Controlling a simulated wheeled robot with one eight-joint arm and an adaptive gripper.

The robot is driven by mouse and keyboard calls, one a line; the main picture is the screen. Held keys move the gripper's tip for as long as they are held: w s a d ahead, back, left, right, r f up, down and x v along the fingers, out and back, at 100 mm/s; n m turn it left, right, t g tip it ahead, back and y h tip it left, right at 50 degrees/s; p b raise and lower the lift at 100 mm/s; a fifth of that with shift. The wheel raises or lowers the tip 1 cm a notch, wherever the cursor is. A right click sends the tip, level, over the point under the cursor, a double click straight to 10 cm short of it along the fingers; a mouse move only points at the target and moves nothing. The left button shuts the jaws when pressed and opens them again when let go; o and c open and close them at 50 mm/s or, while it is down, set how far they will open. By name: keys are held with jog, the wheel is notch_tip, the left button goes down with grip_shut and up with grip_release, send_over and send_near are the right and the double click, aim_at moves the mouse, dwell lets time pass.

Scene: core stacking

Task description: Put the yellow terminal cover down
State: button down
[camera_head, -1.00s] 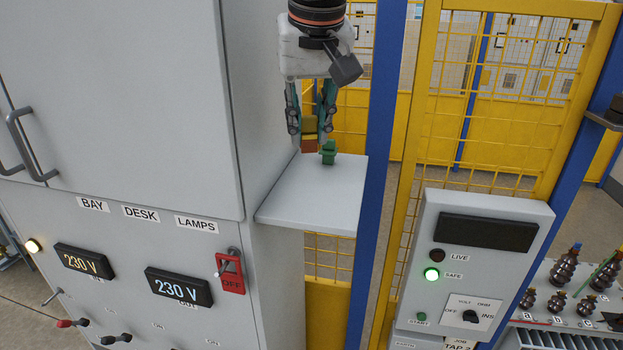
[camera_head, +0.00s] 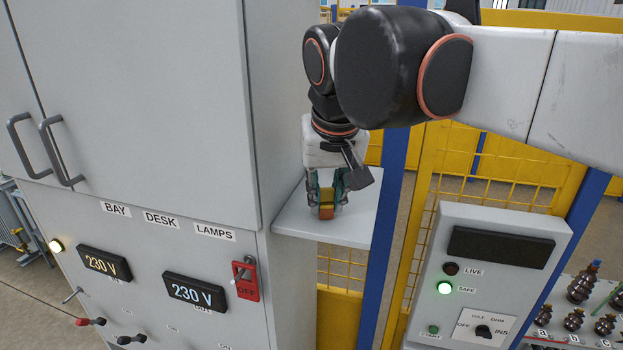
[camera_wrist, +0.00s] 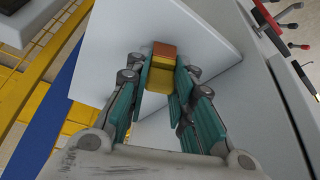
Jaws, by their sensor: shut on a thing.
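The yellow terminal cover (camera_head: 327,198) is a small yellow block with an orange-brown end, between the fingers of my gripper (camera_head: 326,190). My gripper points down and is shut on it, low over the pale grey shelf (camera_head: 352,232) on the cabinet's side. In the wrist view the cover (camera_wrist: 160,78) sits between the green finger pads (camera_wrist: 158,92), with the shelf (camera_wrist: 205,35) behind it. Whether its underside touches the shelf I cannot tell.
The grey cabinet (camera_head: 150,100) stands close on the left of the shelf. A blue post (camera_head: 385,220) and yellow mesh fence (camera_head: 345,265) stand at its right and below. A grey test panel (camera_head: 490,270) is further right. Bare shelf shows around my gripper.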

jog(key=shift+f, duration=0.1)
jog(key=c, duration=1.4)
grip_release()
jog(key=b+v, duration=0.1)
jog(key=v, duration=1.1)
jog(key=shift+w, duration=0.1)
